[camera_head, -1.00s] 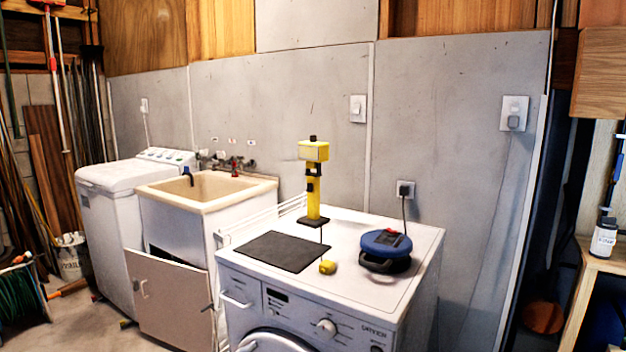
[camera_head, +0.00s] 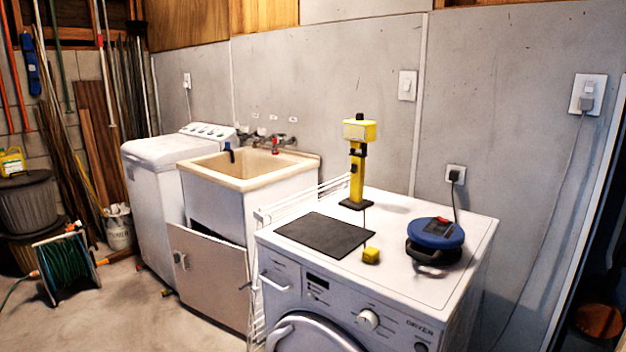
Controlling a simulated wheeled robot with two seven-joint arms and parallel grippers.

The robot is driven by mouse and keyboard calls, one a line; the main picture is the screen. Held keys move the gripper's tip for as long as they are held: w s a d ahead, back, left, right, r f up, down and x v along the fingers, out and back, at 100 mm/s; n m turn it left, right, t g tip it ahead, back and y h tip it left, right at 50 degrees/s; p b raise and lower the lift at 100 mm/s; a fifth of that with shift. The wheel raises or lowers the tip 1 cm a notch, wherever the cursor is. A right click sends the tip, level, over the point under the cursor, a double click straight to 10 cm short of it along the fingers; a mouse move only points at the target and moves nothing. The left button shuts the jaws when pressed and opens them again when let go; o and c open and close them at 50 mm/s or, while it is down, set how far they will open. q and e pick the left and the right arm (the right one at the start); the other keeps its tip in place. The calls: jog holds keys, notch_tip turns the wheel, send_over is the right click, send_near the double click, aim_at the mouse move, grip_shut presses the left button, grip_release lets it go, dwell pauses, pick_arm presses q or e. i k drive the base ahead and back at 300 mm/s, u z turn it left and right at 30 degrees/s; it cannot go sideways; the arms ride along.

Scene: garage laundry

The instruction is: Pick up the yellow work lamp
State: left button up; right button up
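The yellow work lamp (camera_head: 357,165) stands upright on top of the white dryer (camera_head: 410,278), near its back edge. It has a yellow box-shaped head, a yellow post and a dark flat base. Neither of my grippers shows in the head view.
A dark mat (camera_head: 325,236) lies left of the small block on the dryer. A blue cable reel (camera_head: 436,233) sits to the right. A wall socket (camera_head: 455,174) is behind. A sink (camera_head: 240,172) and washing machine (camera_head: 150,190) stand left; open concrete floor (camera_head: 130,315) lies front left.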

aim_at(356, 201)
jog(key=u, duration=1.1)
jog(key=i, duration=2.6)
jog(key=z, duration=0.7)
